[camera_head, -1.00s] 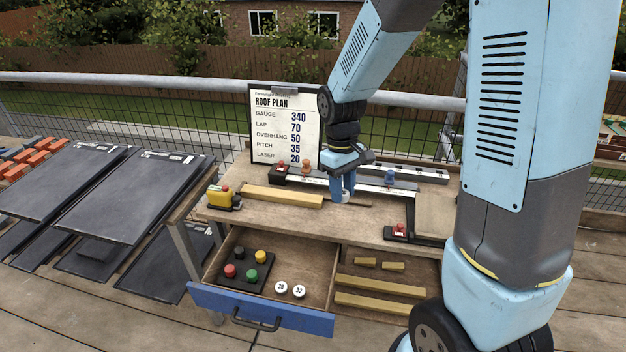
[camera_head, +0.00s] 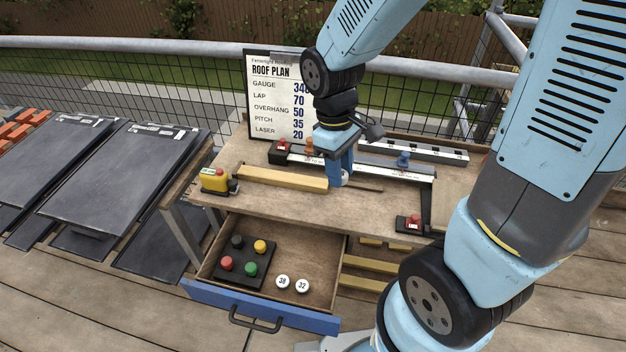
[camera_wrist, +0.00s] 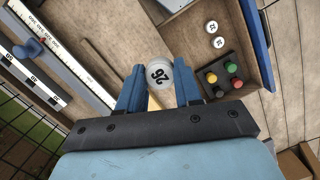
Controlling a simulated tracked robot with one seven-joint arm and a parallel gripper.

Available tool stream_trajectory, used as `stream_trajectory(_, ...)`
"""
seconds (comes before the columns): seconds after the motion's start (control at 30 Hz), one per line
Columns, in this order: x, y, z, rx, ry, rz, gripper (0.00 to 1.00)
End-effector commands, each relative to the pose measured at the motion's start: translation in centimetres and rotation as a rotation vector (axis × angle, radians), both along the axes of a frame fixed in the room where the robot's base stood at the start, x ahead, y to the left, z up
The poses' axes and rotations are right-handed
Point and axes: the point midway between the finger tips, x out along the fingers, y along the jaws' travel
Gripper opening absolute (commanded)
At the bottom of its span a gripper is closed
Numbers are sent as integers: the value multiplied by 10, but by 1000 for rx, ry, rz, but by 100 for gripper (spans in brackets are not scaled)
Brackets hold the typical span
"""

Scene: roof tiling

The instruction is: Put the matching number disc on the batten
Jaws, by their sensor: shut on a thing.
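My gripper (camera_head: 342,178) is shut on a white round number disc (camera_wrist: 159,74). In the wrist view the disc sits between the blue fingers, its number turned and looking like 26. In the head view the fingers mostly hide it. The wooden batten (camera_head: 283,178) lies on the bench, its right end just left of my gripper. Part of it seems to show behind the disc in the wrist view; I cannot tell if they touch. Two more white discs, 38 (camera_head: 282,281) and 32 (camera_head: 302,286), lie in the open drawer (camera_head: 262,317).
A yellow device (camera_head: 214,180) is at the bench's left end. A block with coloured knobs (camera_head: 243,259) sits in the drawer. A rail with a blue slider (camera_head: 403,160) lies behind my gripper.

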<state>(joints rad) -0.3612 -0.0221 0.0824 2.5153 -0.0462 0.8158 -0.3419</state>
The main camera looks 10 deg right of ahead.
Motion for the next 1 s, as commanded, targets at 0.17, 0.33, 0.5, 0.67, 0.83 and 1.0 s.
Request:
stream_trajectory(0.17, -3, 4, 0, -13, -15, -12, 6)
stream_trajectory(0.33, -1, 6, -1, -19, -21, -20, 6)
stream_trajectory(0.5, 17, 11, -10, -21, -18, -23, 6)
stream_trajectory(0.67, 40, 18, -21, -21, -19, -23, 6)
stream_trajectory(0.83, 66, 25, -33, -20, -19, -22, 6)
stream_trajectory(1.0, 89, 32, -48, -21, -17, -22, 6)
